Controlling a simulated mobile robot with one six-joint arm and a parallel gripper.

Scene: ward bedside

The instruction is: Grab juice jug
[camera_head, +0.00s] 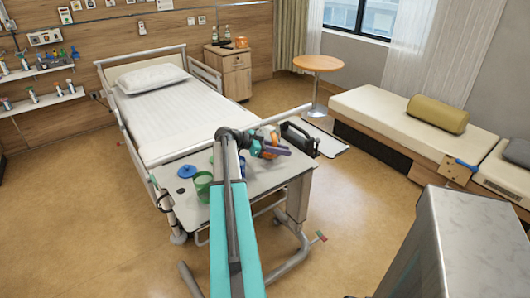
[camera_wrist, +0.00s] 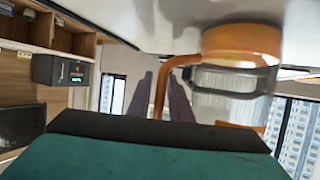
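The juice jug (camera_wrist: 236,85) is clear with orange ends and an orange handle. It fills the right of the wrist view, where the picture appears upside down, with the pale table surface at the top. My gripper (camera_wrist: 166,82) has its two grey-purple fingers apart, with the jug's handle between them. I see no clear sign that they press on it. In the head view the jug (camera_head: 269,154) stands at the far right part of the overbed table (camera_head: 240,172), partly hidden by my gripper (camera_head: 281,150).
A green cup (camera_head: 203,184) and a blue-lidded item (camera_head: 187,171) are on the table's left. A black open-framed object (camera_head: 299,138) is close behind my gripper's right side. The bed (camera_head: 172,115) is behind the table.

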